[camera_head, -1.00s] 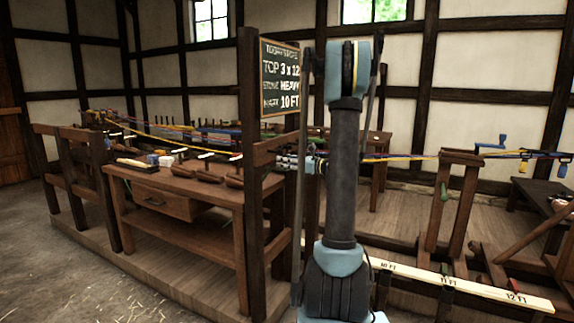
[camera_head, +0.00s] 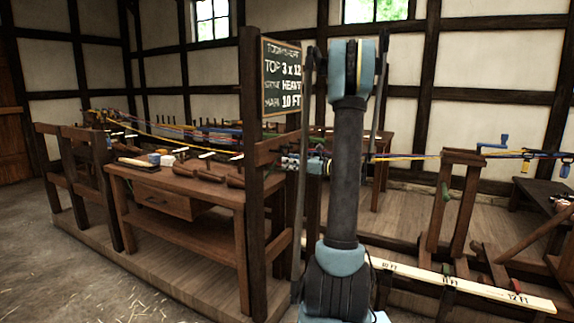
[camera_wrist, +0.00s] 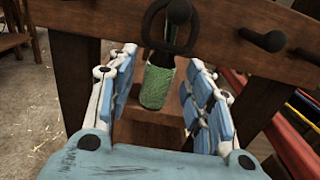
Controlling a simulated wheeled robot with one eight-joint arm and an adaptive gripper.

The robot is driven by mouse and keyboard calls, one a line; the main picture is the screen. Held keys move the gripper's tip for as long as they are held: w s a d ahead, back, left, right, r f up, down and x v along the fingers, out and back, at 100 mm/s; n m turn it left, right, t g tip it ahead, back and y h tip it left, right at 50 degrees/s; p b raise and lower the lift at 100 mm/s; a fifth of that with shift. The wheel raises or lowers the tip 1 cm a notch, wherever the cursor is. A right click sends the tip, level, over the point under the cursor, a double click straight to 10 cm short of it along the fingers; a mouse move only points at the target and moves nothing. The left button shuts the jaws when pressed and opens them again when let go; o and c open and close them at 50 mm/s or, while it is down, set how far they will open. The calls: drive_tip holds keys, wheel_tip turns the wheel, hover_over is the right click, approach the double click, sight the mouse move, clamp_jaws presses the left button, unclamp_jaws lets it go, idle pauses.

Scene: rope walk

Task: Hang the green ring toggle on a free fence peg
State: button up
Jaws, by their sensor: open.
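In the wrist view the green ring toggle (camera_wrist: 158,85) hangs down, with a textured green grip below a dark ring (camera_wrist: 150,22). The ring appears to loop around a dark peg (camera_wrist: 179,11) on the wooden fence rail (camera_wrist: 220,38). My gripper (camera_wrist: 162,60) is open, with one blue-padded finger on each side of the toggle. I see gaps between the fingers and the grip. Two more dark pegs, a nearer one (camera_wrist: 263,40) and one at the right edge (camera_wrist: 306,56), look bare. In the head view my arm hides the gripper and toggle.
Red, yellow and blue strands (camera_wrist: 300,110) run close to the right of my gripper. In the head view a workbench (camera_head: 190,182) with tools stands left of my arm, beside a tall post (camera_head: 253,150) and a chalkboard (camera_head: 281,80). Straw-strewn floor lies at the lower left.

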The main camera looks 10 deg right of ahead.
drive_tip(key=v, duration=0.9)
drive_tip(key=s+a+f+n+g+h, duration=0.35)
drive_tip(key=s+a+n, duration=0.3)
drive_tip(key=s, duration=0.35)
drive_tip(key=s+a+f+n+g+h, duration=0.35)
drive_tip(key=s+a+n, duration=0.3)
drive_tip(key=s, duration=0.35)
drive_tip(key=s+d+f+n+h, duration=0.2)
drive_tip(key=s+f+n, duration=0.1)
drive_tip(key=s, duration=0.3)
drive_tip(key=s+d+f+n+g+h, duration=0.1)
drive_tip(key=s+d+f+n+h, duration=0.1)
drive_tip(key=s+f+n+h, duration=0.1)
drive_tip(key=s+d+f+n+h, duration=0.2)
drive_tip(key=s+f+n, duration=0.2)
drive_tip(key=s, duration=0.5)
drive_tip(key=shift+s+d+f+n+h, duration=0.25)
drive_tip(key=shift+s+n+h, duration=0.1)
drive_tip(key=shift+n, duration=0.85)
drive_tip(key=shift+w+f, duration=0.2)
drive_tip(key=shift+w, duration=0.25)
